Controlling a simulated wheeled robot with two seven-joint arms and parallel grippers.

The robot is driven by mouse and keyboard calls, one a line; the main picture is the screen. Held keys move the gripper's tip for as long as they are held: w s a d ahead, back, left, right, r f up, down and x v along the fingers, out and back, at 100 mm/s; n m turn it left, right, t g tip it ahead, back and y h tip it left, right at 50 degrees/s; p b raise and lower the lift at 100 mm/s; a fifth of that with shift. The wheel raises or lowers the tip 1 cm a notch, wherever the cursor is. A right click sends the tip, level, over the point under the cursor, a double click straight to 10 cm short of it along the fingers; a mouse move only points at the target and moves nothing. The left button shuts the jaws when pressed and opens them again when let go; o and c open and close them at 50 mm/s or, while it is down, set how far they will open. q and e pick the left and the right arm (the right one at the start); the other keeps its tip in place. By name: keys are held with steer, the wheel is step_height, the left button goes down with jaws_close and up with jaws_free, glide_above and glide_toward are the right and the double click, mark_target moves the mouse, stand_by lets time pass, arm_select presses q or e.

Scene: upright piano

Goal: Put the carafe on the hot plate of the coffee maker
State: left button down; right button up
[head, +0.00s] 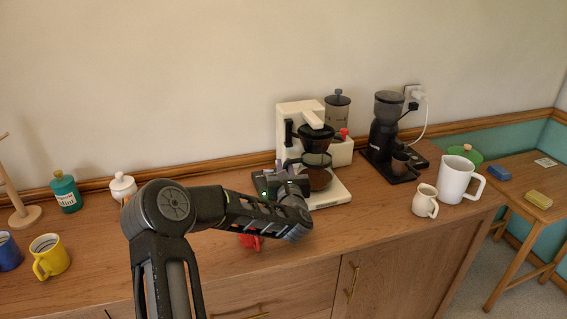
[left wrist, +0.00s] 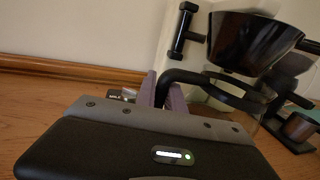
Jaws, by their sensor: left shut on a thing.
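The coffee maker (head: 297,117) is white with a black filter basket (head: 318,138), and its base with the hot plate (head: 333,196) reaches forward on the counter. The carafe (head: 318,178) is glass with a dark rim and is below the basket, over the base. I cannot tell whether its bottom touches the plate. My left gripper (head: 284,172) is shut on the carafe's black handle, left of the carafe. In the left wrist view, the fingers (left wrist: 166,92) close around the handle (left wrist: 200,78), and the basket (left wrist: 253,40) is above. My right gripper is not in view.
A black grinder (head: 386,130) stands right of the coffee maker, with a cream pitcher (head: 425,200) and white mug (head: 455,180) farther right. A red object (head: 249,241) is partly hidden by my left arm. A yellow mug (head: 49,256) and teal jar (head: 66,193) stand left.

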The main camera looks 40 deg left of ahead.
arm_select(q)
steer(key=shift+x, duration=1.1)
steer(key=shift+w+a+p, duration=0.1)
steer(key=shift+p, duration=0.4)
steer(key=shift+f, duration=0.15)
steer(key=shift+f, duration=0.15)
steer(key=c, duration=1.9)
jaws_free()
steer(key=shift+f, duration=0.1)
steer(key=o, duration=0.5)
steer(key=shift+c, duration=0.2)
